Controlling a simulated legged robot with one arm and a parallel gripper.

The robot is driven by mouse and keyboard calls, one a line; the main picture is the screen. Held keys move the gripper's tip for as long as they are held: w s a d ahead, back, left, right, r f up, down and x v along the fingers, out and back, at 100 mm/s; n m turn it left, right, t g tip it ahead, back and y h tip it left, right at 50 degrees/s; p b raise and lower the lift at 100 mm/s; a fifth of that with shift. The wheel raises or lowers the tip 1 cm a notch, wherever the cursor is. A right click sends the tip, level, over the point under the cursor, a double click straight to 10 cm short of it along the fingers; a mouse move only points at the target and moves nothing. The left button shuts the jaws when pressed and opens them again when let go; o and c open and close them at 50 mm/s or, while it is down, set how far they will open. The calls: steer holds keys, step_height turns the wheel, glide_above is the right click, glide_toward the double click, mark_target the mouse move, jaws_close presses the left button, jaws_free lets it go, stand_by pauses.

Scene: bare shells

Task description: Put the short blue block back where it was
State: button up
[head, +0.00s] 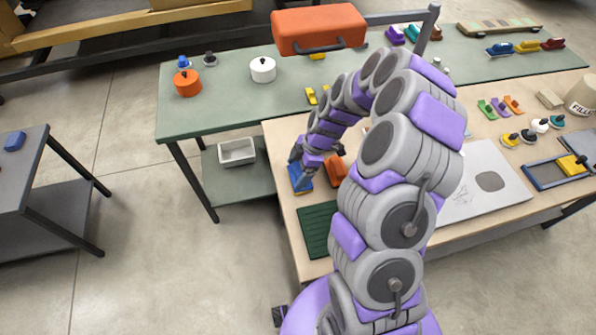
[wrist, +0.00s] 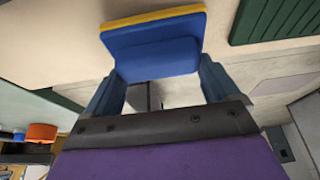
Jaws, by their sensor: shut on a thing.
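I cannot tell whether the block touches the table. Another small blue block (head: 14,141) lies on the dark side table at the far left. I cannot tell from these views which spot the held block came from.
An orange block (head: 335,170) is right beside the held block. A dark green ribbed mat (head: 318,232) lies nearer; it shows in the wrist view too (wrist: 275,18). A white bin (head: 237,152) is underneath.

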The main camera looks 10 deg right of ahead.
steer(key=shift+f, duration=0.55)
steer(key=shift+f, duration=0.15)
steer(key=o, duration=0.7)
steer(key=shift+o, duration=0.2)
